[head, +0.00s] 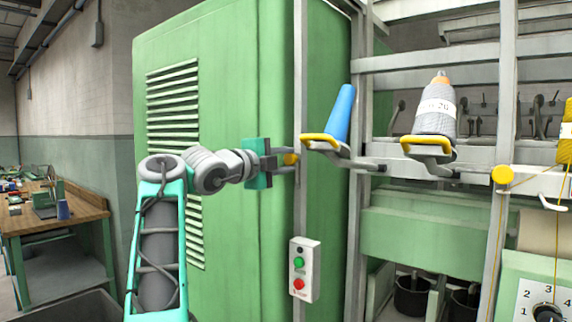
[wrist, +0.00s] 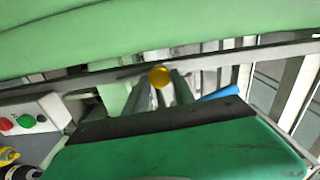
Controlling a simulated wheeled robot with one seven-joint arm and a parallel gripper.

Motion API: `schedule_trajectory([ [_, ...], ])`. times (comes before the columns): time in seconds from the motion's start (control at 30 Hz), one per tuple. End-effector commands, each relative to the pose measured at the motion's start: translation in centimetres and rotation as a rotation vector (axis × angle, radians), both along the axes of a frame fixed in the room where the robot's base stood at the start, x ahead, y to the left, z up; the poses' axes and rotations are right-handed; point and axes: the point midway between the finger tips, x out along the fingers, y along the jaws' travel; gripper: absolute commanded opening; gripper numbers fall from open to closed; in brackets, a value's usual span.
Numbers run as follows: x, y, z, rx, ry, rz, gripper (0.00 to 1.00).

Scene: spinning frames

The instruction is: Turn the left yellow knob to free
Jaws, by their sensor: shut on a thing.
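The left yellow knob (head: 290,159) sits on the grey upright post beside the green cabinet. It also shows in the wrist view (wrist: 160,76), at the tips of my fingers. My gripper (head: 284,160) reaches it from the left and is shut on it. The fingers hide part of the knob, and I see no mark showing its turn position. A second yellow knob (head: 502,174) is on another post at the right, away from my gripper.
The green cabinet (head: 220,60) stands close behind my arm. A button box (head: 304,270) with green and red buttons hangs below the knob. A blue cone (head: 340,112) and a grey yarn cone (head: 436,108) sit on yellow-rimmed holders to the right. A workbench (head: 60,215) stands far left.

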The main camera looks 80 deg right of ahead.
Motion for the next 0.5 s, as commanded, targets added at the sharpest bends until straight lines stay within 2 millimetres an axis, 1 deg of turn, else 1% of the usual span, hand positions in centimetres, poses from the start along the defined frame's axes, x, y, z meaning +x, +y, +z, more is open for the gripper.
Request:
schedule_trajectory([
  [0.03, -0.05, -0.08, -0.57, 0.002, -0.016, -0.005, 0.0],
  [0.23, -0.07, -0.06, -0.53, -0.017, -0.064, -0.005, 0.0],
  [0.5, -0.08, -0.06, -0.55, -0.021, -0.077, -0.006, 0.0],
])
